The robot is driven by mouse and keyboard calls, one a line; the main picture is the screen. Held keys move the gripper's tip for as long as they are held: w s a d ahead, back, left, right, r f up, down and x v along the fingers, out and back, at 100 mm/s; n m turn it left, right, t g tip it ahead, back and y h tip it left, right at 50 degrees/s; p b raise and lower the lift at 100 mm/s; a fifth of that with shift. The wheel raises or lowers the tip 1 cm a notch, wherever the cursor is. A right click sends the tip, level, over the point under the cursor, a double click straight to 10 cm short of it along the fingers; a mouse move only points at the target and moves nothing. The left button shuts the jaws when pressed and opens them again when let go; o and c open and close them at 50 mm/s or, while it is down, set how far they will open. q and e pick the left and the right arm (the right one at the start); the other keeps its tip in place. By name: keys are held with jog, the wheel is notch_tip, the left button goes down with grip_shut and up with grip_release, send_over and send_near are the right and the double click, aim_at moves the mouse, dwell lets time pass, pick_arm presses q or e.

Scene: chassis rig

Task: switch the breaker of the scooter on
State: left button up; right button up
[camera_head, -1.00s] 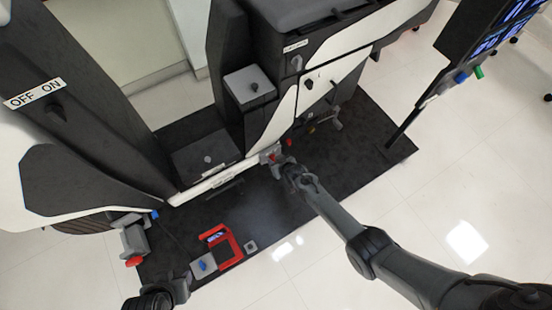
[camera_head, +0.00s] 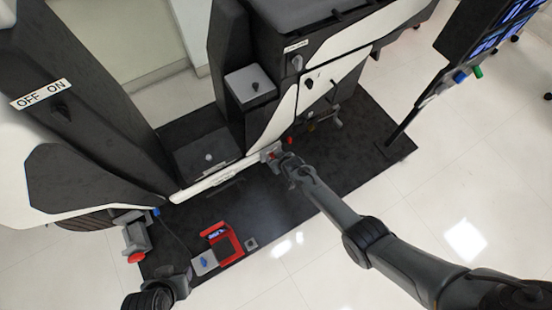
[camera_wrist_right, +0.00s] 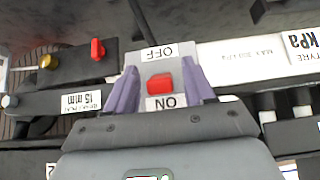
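The breaker's red switch (camera_wrist_right: 160,82) shows in the right wrist view between an upside-down OFF label (camera_wrist_right: 156,54) and an upside-down ON label (camera_wrist_right: 166,102). The red part sits close to the ON label; I cannot tell its exact setting. My right gripper (camera_wrist_right: 161,84) is open, with one purple-grey finger on each side of the switch and a gap to it. In the head view my right gripper (camera_head: 281,162) is low at the scooter's (camera_head: 210,182) white lower edge. My left gripper (camera_head: 178,282) is at the bottom left, away from the breaker; its fingers are unclear.
A red knob (camera_wrist_right: 97,49) and a yellow knob (camera_wrist_right: 48,61) are beside the breaker. A red bracket (camera_head: 222,243) lies on the dark mat (camera_head: 350,150). A screen stand (camera_head: 470,65) is at right. Another OFF/ON switch (camera_head: 60,109) is on the left panel.

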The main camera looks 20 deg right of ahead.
jog(key=shift+s+r+p, duration=0.25)
jog(key=shift+r+p, duration=0.1)
jog(key=shift+p, duration=0.05)
jog(key=p+v, duration=0.7)
jog(key=v, duration=0.3)
jog(key=shift+s+f, duration=0.15)
